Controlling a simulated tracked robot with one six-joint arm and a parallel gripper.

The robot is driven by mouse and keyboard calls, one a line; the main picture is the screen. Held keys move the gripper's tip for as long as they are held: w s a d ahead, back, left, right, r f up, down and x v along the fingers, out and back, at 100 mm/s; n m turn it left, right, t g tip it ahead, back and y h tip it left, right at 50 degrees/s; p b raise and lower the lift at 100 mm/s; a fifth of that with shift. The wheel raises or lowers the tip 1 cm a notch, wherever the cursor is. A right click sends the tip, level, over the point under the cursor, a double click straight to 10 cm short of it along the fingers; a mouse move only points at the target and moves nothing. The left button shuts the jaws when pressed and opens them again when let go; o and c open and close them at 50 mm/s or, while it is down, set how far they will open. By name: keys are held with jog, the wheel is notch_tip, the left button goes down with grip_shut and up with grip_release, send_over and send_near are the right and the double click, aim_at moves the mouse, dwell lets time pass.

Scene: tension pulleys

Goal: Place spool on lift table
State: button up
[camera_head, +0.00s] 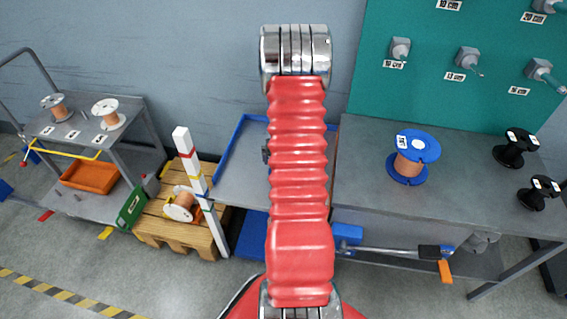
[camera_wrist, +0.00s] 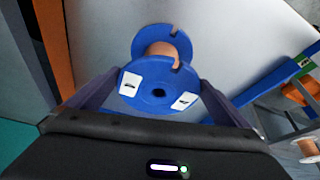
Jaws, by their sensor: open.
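A blue spool (camera_wrist: 160,90) with copper-coloured wire and two white labels is in the wrist view, over a grey surface with blue edging. This surface looks like the lift table (camera_head: 238,178), grey with a blue rim, left of my arm in the head view. My gripper (camera_wrist: 157,80) is open, with one finger on each side of the spool's near flange. I cannot tell whether the fingers touch it. In the head view my red arm hides this spool and most of my gripper. Another blue spool (camera_head: 408,158) stands upright on the workbench.
The grey workbench (camera_head: 375,185) at right also holds two black spools (camera_head: 515,148). A wooden pallet (camera_head: 160,225) with a white-flanged spool and a striped post (camera_head: 200,185) stand left of the lift table. A cart (camera_head: 120,140) with more spools is further left.

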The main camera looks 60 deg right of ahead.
jog(key=shift+v, duration=4.15)
jog(key=shift+w, duration=0.1)
jog(key=w+a+r+n+t+y, duration=0.1)
jog(key=w+a+r+n, duration=0.2)
jog(key=a+r, duration=0.8)
jog(key=w+a+r+n+t, duration=0.15)
jog(key=w+a+r, duration=0.25)
jog(key=a+r, duration=0.75)
jog(key=s+a+r+n+y, duration=0.1)
jog(key=s+a, duration=0.3)
jog(key=a, duration=0.4)
jog(key=s+a+r+n, duration=0.3)
jog(key=s+a, duration=0.2)
jog(key=a, duration=0.2)
jog(key=s+a+r+n+y, duration=0.1)
jog(key=s+a, duration=0.3)
jog(key=a, duration=0.4)
jog(key=shift+s+a+r+n+y, duration=0.3)
jog(key=shift+a+r+n, duration=0.05)
jog(key=shift+r+n, duration=0.15)
